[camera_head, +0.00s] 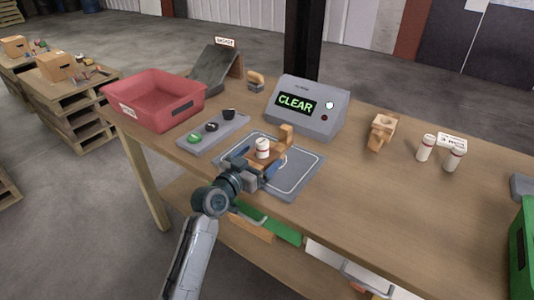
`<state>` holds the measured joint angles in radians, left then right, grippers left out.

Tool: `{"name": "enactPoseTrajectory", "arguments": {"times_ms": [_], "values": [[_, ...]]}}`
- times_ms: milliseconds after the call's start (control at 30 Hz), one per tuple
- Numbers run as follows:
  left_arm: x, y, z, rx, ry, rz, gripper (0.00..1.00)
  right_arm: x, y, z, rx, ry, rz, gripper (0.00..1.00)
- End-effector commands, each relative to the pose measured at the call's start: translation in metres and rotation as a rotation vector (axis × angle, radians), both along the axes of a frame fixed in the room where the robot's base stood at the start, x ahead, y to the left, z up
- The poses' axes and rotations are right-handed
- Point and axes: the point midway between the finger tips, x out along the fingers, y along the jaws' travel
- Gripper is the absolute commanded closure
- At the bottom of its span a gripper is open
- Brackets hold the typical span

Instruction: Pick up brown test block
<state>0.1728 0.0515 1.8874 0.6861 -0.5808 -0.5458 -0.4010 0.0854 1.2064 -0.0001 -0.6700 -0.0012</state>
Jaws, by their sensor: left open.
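A brown block (286,134) stands on the grey pad (307,180) with the white outline, in front of the detector. A white bottle or cylinder with a dark red band (263,148) stands beside it, close to my gripper. My left gripper (256,163) is open over the near left part of the pad, with its blue-tipped fingers to either side of the brown piece under the cylinder. Finger contact cannot be told, and the gripper hides part of the brown piece. My right gripper is not in view.
The grey detector (308,109) reads CLEAR with a green light. A red bin (154,97), a grey tray (232,128) with small items and a dark ramp (216,70) lie left. A wooden holder (381,132) and white bottles (425,148) stand right.

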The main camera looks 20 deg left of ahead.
Motion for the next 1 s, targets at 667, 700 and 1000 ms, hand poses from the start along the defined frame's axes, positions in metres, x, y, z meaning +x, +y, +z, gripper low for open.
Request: {"name": "enactPoseTrajectory", "arguments": {"times_ms": [667,700,1000], "values": [[0.005,-0.0019,0.0004,0.0,-0.001,0.0,0.66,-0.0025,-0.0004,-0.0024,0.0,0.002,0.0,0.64],[0.005,-0.0019,0.0004,0.0,-0.001,0.0,0.66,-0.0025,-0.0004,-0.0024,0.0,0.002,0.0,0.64],[0.0068,-0.0008,0.0049,0.001,-0.001,0.002,0.66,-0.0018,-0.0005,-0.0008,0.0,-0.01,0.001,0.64]]}}
